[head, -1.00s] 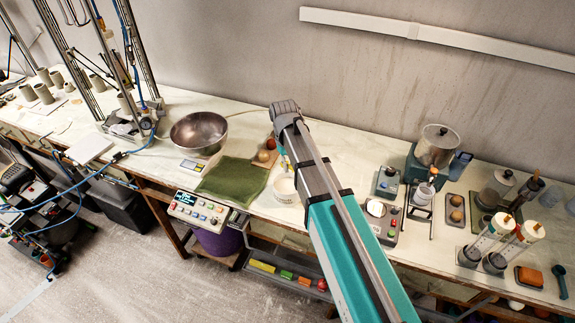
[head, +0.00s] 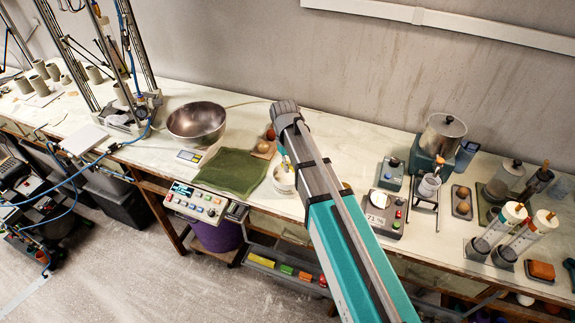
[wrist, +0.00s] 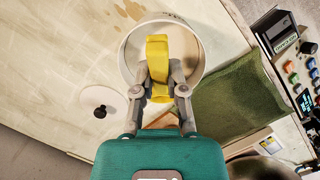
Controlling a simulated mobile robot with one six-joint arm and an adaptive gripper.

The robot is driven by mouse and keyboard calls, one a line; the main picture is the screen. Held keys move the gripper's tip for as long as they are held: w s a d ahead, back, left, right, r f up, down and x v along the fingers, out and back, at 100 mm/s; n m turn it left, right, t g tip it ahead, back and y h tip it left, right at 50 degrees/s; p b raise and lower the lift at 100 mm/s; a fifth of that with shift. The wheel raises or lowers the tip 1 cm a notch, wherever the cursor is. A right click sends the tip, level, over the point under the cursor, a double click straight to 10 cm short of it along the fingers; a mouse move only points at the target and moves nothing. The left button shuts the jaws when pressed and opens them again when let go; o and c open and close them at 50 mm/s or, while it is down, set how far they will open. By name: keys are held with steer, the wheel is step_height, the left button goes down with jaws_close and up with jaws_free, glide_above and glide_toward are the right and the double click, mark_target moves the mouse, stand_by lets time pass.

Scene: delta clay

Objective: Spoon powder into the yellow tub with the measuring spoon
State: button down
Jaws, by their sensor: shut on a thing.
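My gripper (wrist: 160,95) is shut on a yellow piece (wrist: 158,50), which looks like the measuring spoon's handle; its lower end is hard to make out. It is over a round white tub (wrist: 128,62) in the wrist view, and the yellow piece covers part of the opening. The white tub (head: 284,186) also shows in the head view on the bench, left of my arm, with a bit of yellow above it. My arm hides the gripper's fingers there. I cannot make out a tub that is clearly yellow on the bench, nor the powder.
A green cloth (head: 233,172) and a metal bowl (head: 197,123) lie left of the tub. A control panel (head: 195,204) sits at the front edge. A white disc (wrist: 92,97) lies beside the tub.

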steer(key=shift+w+a+b+x, duration=0.1)
steer(key=shift+w+b+x, duration=0.1)
steer(key=shift+b+x, duration=0.8)
steer(key=shift+w+a+b+x, duration=0.1)
steer(key=shift+w+b+x, duration=0.1)
steer(key=shift+b+x, duration=0.75)
steer(key=shift+w+a+b+x, duration=0.1)
steer(key=shift+w+b+x, duration=0.1)
steer(key=shift+b+x, duration=0.8)
steer(key=shift+d+f, duration=0.1)
steer(key=shift+f, duration=0.15)
steer(key=shift+f, duration=0.1)
steer(key=shift+s+d+p+v, duration=0.1)
steer(key=shift+s+p+v, duration=0.15)
steer(key=shift+p+v, duration=1.2)
steer(key=shift+s+d+p+v, duration=0.15)
steer(key=shift+s+p+v, duration=0.15)
steer(key=shift+p+v, duration=1.1)
steer(key=shift+s+d+p+v, duration=0.1)
steer(key=shift+s+p+v, duration=0.15)
steer(key=shift+p+v, duration=1.15)
steer(key=shift+f+b, duration=0.3)
steer(key=shift+b, duration=0.1)
steer(key=shift+s, duration=0.1)
